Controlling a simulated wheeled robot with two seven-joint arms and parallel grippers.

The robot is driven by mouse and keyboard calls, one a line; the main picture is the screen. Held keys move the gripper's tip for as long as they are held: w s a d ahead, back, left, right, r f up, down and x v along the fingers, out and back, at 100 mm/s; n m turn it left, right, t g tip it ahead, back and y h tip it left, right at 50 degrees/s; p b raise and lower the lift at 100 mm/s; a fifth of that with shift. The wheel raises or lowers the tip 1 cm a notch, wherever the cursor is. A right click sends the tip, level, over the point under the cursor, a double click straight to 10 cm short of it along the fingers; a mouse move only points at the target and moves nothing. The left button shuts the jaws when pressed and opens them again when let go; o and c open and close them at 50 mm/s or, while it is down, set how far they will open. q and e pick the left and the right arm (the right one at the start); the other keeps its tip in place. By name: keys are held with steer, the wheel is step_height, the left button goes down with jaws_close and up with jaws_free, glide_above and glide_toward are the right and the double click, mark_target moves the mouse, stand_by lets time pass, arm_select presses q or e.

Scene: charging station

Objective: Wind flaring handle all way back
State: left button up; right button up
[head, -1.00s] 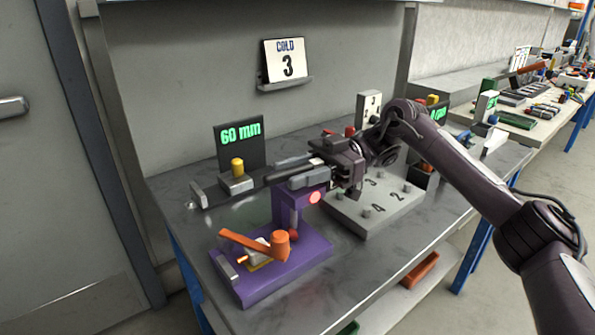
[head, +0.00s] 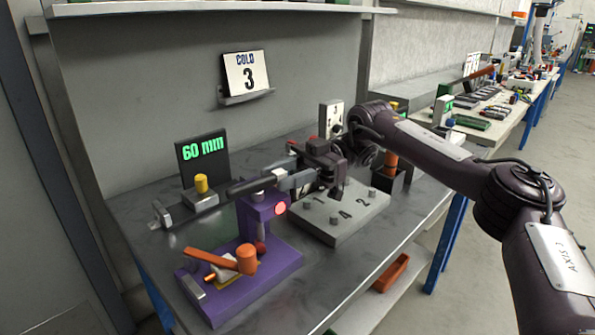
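The purple flaring stand (head: 283,262) is on the bench, with a round pink-red light on its upright. An orange handle (head: 222,261) with a thick orange hub lies across its base, pointing left. My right gripper (head: 284,181) reaches in from the right, just above and to the right of the top of the upright. Its grey fingers are above the orange handle and clear of it. They overlap the end of a dark bar (head: 243,187) above the stand. I cannot tell whether they grip it. My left gripper is out of view.
A 60 mm display (head: 203,148) and a grey block with a yellow knob (head: 201,184) are behind the stand. A numbered grey block (head: 340,216) with pegs is to its right.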

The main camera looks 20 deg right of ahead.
steer(key=shift+v, duration=1.55)
steer(key=shift+s, duration=0.1)
